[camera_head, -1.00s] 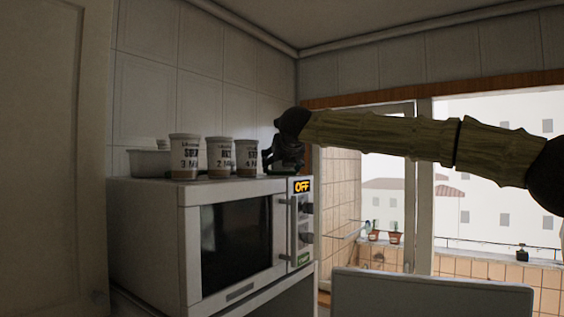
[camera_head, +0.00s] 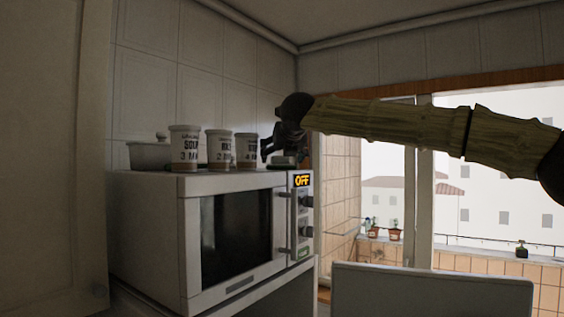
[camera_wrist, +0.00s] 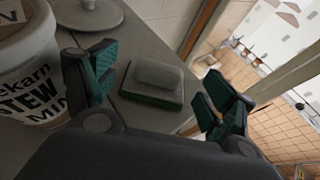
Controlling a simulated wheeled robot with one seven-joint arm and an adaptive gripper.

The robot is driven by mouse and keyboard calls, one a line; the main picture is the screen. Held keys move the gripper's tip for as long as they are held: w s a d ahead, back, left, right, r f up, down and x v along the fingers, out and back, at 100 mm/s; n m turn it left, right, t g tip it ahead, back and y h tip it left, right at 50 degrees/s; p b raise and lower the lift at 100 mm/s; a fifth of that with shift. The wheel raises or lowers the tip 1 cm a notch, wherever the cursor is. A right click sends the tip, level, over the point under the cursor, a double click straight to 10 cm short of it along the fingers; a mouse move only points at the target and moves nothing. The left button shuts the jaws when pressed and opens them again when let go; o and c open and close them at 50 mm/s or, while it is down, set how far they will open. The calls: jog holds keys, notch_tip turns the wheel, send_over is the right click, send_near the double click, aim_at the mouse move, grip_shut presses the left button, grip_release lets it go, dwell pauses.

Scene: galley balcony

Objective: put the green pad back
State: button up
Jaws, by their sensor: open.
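The green pad (camera_wrist: 152,84) lies flat on the top of the microwave, near its right edge. It has a grey block-shaped upper part and a dark green rim below. In the head view the pad (camera_head: 284,161) shows small, below my gripper (camera_head: 284,138). In the wrist view my gripper (camera_wrist: 158,93) is open, with one finger on either side of the pad. Both fingers look apart from it. The microwave (camera_head: 150,225) is white with a dark door and an orange OFF display.
Several cups stand on the microwave left of my gripper; the STEW cup (camera_wrist: 32,75) is close to the left finger. A window frame (camera_head: 425,180) is to the right. A pale panel (camera_head: 430,292) stands in the foreground.

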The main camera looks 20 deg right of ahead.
jog(key=b+v, duration=0.3)
jog(key=v, duration=0.6)
jog(key=shift+s+r+b, duration=0.2)
jog(key=shift+s+b, duration=0.1)
jog(key=shift+s, duration=0.05)
